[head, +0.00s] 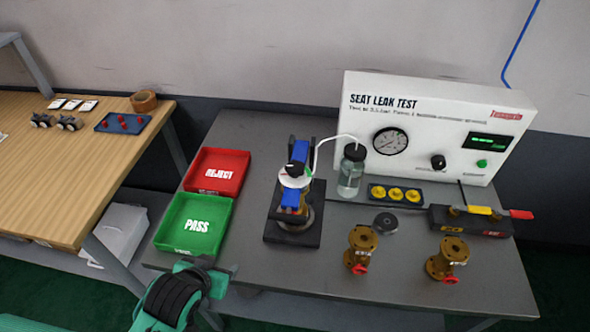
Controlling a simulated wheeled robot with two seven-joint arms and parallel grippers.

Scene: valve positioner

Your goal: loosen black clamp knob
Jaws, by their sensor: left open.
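The clamp fixture stands on a dark base (292,232) in the middle of the grey table. A pale tube runs from the fixture to a glass bottle (350,175). My left gripper (207,266) is open and empty at the table's front left edge, in front of the green tray and well to the left of the fixture. My right gripper is not in view.
A green PASS tray (161,240) and a red REJECT tray (245,158) lie left of the fixture. The leak test panel (365,95) stands behind. Two brass valves (360,245) (452,250), a grey disc (385,223) and a tool block (470,222) are to the right.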

